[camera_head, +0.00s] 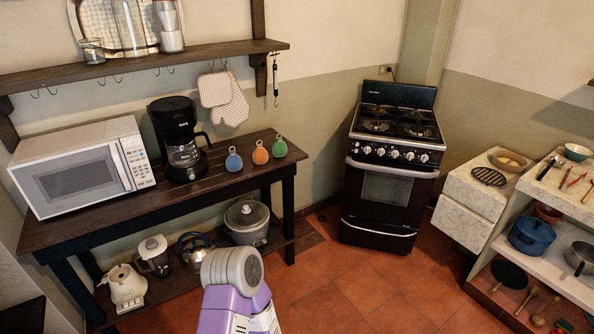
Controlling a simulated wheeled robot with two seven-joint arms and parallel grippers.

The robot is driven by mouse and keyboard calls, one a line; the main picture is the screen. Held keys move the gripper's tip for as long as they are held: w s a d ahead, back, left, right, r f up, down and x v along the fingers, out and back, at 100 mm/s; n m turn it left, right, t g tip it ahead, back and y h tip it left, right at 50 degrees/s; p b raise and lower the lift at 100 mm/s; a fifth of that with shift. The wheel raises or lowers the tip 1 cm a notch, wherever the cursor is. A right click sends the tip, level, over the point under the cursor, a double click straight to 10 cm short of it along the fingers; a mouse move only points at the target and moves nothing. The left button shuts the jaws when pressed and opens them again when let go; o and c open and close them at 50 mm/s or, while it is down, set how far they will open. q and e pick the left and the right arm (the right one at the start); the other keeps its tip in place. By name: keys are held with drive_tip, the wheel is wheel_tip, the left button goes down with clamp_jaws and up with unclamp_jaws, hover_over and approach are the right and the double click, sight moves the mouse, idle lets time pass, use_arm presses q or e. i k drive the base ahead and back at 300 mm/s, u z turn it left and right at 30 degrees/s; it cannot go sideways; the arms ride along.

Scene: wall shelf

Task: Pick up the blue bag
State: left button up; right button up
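The blue bag (234,161) is a small rounded pouch with a ring-like top. It stands on the dark wooden table (222,188), right of the coffee maker. An orange bag (260,154) and a green bag (280,148) of similar shape stand in a row to its right, with small gaps between them. A purple and grey link of one of my arms rises at the bottom centre, well in front of the table and apart from the bags. Neither of my grippers shows in this view.
A white microwave (88,167) and a black coffee maker (178,140) stand left of the blue bag. A wall shelf (150,62) hangs above, with mitts (222,98) below it. A stove (392,168) stands to the right. Tiled floor (345,290) is clear in front.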

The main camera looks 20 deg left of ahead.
sight(234, 163)
drive_tip(key=z, duration=0.05)
drive_tip(key=i, duration=1)
drive_tip(key=u, duration=0.8)
drive_tip(key=i, duration=1.45)
drive_tip(key=u, duration=1.3)
